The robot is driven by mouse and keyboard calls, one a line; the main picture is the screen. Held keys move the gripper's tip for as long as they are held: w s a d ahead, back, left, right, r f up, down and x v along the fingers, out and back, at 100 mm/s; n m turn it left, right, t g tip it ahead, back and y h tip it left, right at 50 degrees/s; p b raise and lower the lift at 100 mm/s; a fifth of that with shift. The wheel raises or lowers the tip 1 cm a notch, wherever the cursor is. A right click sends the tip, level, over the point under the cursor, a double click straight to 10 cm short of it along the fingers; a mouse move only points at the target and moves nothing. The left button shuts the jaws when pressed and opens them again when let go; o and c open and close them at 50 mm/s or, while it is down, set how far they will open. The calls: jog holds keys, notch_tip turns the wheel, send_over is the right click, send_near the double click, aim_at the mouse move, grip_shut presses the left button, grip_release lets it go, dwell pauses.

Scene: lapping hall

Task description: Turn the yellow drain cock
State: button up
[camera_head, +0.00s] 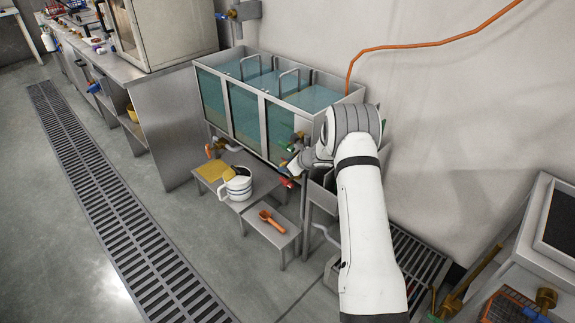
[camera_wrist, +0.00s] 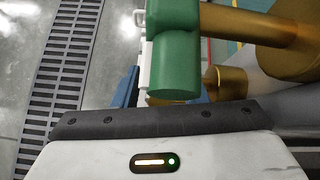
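No yellow cock can be made out for certain. A small yellow part (camera_head: 239,170) shows just above the white jug (camera_head: 237,187), too small to identify. Under the tank I see a cock with a red-orange handle (camera_head: 209,151) at the left and a green handle (camera_head: 298,136) at the right. A red piece (camera_head: 287,182) is by my gripper (camera_head: 296,164), which is at the tank's right end. In the wrist view a large green handle (camera_wrist: 175,65) on a brass fitting (camera_wrist: 245,30) stands close in front of my gripper. Its fingertips are not clearly shown.
The steel tank (camera_head: 230,124) with glass fronts stands against the wall. Low stools (camera_head: 275,228) stand before it, holding the jug, a yellow mat (camera_head: 209,172) and an orange scoop (camera_head: 271,221). A floor grate (camera_head: 100,190) runs at left; the floor between is free.

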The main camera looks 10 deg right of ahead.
jog(key=v, duration=0.7)
jog(key=shift+s+d+r, duration=0.15)
jog(key=shift+s+d, duration=0.05)
